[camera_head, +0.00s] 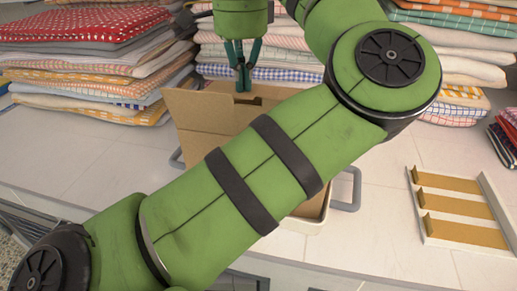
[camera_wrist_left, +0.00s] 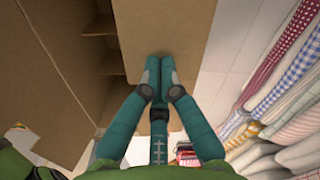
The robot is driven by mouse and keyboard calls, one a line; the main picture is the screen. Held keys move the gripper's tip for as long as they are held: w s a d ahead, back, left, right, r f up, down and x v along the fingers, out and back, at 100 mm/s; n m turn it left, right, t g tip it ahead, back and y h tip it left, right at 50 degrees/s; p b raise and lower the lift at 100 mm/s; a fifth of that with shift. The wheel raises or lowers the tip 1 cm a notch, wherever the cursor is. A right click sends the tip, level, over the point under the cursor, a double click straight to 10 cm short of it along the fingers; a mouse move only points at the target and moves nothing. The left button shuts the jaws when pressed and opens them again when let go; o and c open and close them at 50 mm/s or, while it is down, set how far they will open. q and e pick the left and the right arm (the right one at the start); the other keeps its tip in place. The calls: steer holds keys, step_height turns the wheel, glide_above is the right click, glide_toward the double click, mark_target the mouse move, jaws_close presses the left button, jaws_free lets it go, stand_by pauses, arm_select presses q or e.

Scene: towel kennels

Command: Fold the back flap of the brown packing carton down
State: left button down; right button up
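The brown packing carton (camera_head: 202,150) stands on the counter in the head view, mostly hidden behind my left arm. Its back flap (camera_head: 205,110) stands up along the far side, with a dark notch near its upper right. My left gripper (camera_head: 243,86) points down at the top edge of this flap, fingers together. In the left wrist view the shut fingertips (camera_wrist_left: 160,66) lie against or just in front of a brown cardboard panel (camera_wrist_left: 165,30); I cannot tell whether they touch. Nothing shows between the fingers. My right gripper is not in view.
A pale tray with grey handles (camera_head: 346,190) surrounds the carton's base. Folded towel stacks (camera_head: 90,60) line the back and also show in the left wrist view (camera_wrist_left: 285,90). A white rack with tan slats (camera_head: 455,208) lies at right. The counter is bare at left.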

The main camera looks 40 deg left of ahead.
arm_select(q)
steer(key=shift+f, duration=0.3)
steer(key=shift+r, duration=0.1)
step_height(320, 180, up, 8)
steer(key=p, duration=0.7)
steer(key=shift+p, duration=0.35)
